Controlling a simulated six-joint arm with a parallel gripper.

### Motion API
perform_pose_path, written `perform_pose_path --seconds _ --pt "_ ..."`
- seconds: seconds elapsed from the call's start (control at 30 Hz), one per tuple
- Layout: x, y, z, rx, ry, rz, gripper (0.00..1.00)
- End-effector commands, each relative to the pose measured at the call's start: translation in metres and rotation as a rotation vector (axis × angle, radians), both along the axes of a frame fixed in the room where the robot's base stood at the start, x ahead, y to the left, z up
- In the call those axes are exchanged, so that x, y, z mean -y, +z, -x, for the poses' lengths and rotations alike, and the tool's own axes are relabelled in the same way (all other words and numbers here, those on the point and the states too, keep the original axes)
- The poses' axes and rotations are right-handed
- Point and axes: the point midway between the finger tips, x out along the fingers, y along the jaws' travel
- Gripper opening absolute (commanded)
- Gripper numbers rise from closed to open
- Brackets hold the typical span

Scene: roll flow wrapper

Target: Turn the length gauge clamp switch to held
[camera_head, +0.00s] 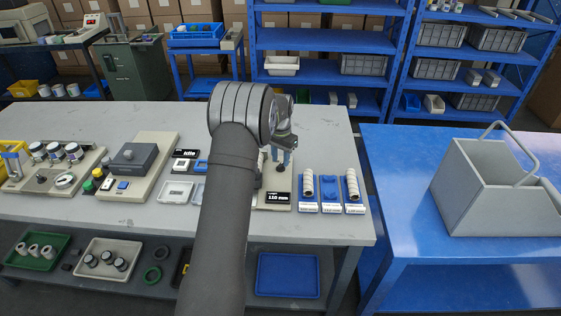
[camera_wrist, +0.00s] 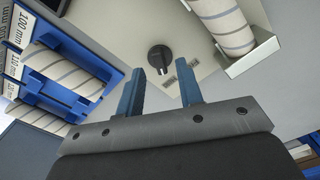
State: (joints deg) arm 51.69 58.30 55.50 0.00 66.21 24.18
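The length gauge (camera_head: 277,198) has a beige base and a dark display reading 110 mm in the head view; my arm and gripper partly hide it. In the wrist view, a small round black knob (camera_wrist: 160,57), seemingly the clamp switch, sits on the beige base (camera_wrist: 200,72) beside a small label plate whose text I cannot read. A pale striped roll (camera_wrist: 226,22) lies in a grey channel to its right. My gripper (camera_wrist: 161,67) is open and empty. Its blue fingers point at the knob, which appears just beyond and between the tips; contact is not visible.
Blue racks (camera_head: 331,208) with striped rolls and length labels stand close to the right of the gauge. A white tray (camera_head: 176,191) and several other devices occupy the table to the left. A blue table (camera_head: 400,200) with a grey bin (camera_head: 465,200) is at right.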

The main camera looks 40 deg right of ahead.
Motion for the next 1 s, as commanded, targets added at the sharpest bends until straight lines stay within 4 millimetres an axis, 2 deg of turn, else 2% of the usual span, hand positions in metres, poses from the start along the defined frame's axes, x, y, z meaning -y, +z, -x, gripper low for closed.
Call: perform_pose_path --seconds 0.3,0.5,0.7,1.0 --pt "0.001 0.079 -0.001 0.003 0.0 0.004 0.34" --pt "0.0 0.123 0.0 0.003 0.0 0.003 0.34" --pt "0.0 0.147 0.0 0.001 0.0 0.001 0.34" --pt "0.0 0.154 0.0 0.001 0.0 0.001 0.34"
